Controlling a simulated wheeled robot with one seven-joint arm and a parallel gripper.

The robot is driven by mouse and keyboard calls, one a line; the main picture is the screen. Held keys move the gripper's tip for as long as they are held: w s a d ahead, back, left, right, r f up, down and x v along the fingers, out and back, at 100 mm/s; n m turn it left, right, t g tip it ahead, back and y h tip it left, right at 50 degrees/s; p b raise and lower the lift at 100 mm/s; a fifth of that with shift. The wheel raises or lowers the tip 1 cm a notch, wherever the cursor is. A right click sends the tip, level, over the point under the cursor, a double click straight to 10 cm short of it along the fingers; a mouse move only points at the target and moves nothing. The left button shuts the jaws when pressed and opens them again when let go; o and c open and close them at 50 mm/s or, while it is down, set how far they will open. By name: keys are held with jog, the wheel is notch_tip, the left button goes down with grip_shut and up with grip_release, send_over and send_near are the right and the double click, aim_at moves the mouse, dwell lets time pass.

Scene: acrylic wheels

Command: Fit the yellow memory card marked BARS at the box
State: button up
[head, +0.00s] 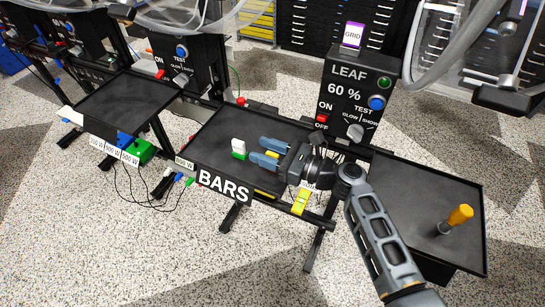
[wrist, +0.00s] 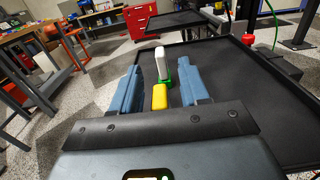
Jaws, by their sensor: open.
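A small yellow piece (head: 272,154), apparently the memory card, is between the fingers of my gripper (head: 268,151) over the middle black tray. It also shows in the wrist view (wrist: 159,96), with gaps to both blue fingers. My gripper (wrist: 158,88) is open around it. No marking can be read on it. The word BARS stands in white on the front edge of the tray (head: 210,172). The black box (head: 347,102) reads LEAF and 60 %, with a purple-and-white card marked GRID (head: 352,35) at its top.
A white-and-green piece (head: 238,148) stands upright just beyond my fingertips; it also shows in the wrist view (wrist: 162,66). The left tray (head: 125,100) looks bare. Cables hang below the trays.

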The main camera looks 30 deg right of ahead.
grip_shut()
dwell(0.3)
jog(key=shift+r, duration=0.1)
